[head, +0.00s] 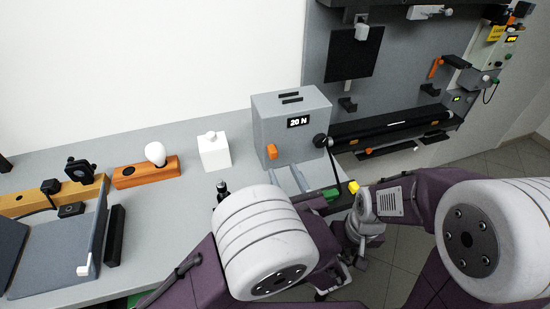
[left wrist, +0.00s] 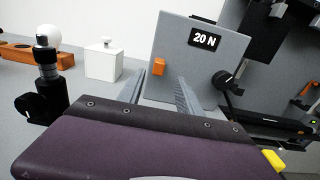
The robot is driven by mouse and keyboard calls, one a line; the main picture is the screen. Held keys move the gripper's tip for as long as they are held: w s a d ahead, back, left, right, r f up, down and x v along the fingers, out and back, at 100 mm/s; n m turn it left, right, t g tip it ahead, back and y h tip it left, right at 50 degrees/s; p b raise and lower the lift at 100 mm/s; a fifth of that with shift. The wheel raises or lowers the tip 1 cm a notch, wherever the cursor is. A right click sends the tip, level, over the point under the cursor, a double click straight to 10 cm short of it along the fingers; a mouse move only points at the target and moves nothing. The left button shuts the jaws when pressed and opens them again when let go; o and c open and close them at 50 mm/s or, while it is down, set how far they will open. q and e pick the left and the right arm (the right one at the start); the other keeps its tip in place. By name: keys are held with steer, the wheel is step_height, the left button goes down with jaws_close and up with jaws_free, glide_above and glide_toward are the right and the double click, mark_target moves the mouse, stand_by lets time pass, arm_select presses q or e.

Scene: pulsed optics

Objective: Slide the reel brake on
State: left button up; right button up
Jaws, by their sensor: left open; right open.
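A grey box (head: 291,130) with a "20 N" display stands at the bench's right end. An orange block (head: 272,152), perhaps the brake slider, is on its front, low at the left; it also shows in the left wrist view (left wrist: 159,67). A black knob (head: 321,141) is at the box's right edge. I cannot tell for certain which part is the reel brake. My left gripper (head: 290,179) is open and empty in front of the box, its grey fingers (left wrist: 163,90) either side of the orange block in the wrist view. My right gripper (head: 335,280) is low, mostly hidden by my arms.
A white block (head: 214,151) and an orange base with a white knob (head: 147,172) stand left of the box. A black roller (head: 392,124) is at the right, below a wall panel (head: 405,60). A black post (left wrist: 47,75) stands beside my left wrist.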

mark_target(274, 156)
arm_select(q)
steer(key=x, duration=0.6)
steer(key=shift+w+a, duration=0.15)
steer(key=shift+a, duration=0.05)
steer(key=shift+w, duration=0.35)
jaws_close()
stand_by(0.8)
